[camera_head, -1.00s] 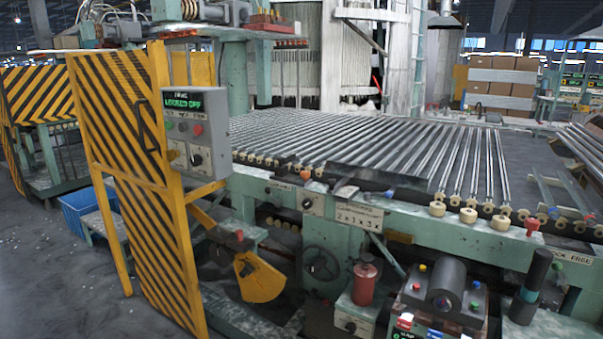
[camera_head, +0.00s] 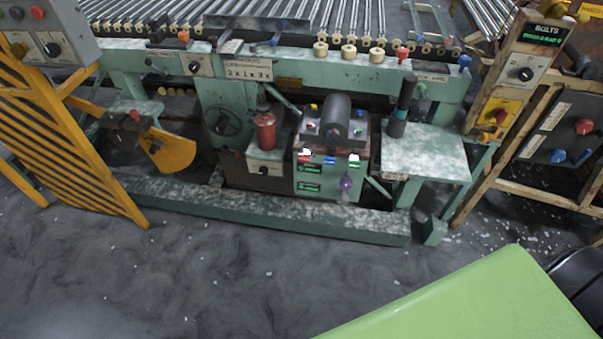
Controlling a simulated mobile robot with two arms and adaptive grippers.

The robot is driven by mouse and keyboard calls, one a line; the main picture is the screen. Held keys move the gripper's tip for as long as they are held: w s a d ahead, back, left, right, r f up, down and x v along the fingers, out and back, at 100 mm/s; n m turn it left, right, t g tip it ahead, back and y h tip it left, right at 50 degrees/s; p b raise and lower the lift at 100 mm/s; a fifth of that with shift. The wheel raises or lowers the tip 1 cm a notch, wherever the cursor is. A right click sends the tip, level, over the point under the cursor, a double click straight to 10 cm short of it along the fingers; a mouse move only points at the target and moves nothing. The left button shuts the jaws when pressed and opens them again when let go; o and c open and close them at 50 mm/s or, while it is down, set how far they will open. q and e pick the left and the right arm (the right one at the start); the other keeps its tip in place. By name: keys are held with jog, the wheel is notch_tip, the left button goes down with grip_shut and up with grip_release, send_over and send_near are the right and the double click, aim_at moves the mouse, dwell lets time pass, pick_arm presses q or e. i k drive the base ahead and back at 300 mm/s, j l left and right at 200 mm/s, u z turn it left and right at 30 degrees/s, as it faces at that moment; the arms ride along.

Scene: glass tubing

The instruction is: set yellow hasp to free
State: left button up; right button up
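No part is clearly marked as the yellow hasp. A yellow plate with a red handle (camera_head: 500,115) is on the wooden post at the right, under a box with a dark knob (camera_head: 521,73) and a green-lit display headed BOLTS (camera_head: 546,35). The lettering on the yellow plate is too small to read. A small yellow piece (camera_head: 552,8) sits at the top of the same post, partly cut by the frame edge. Neither of my grippers is in view.
The green machine frame (camera_head: 260,217) with its roller bed runs across the back. A striped yellow guard (camera_head: 75,150) stands at left. A dark panel with red and blue knobs (camera_head: 567,125) is at far right. The grey floor (camera_head: 230,275) in front is open.

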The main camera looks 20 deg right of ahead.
aim_at(484, 137)
jog(key=z, duration=1.9)
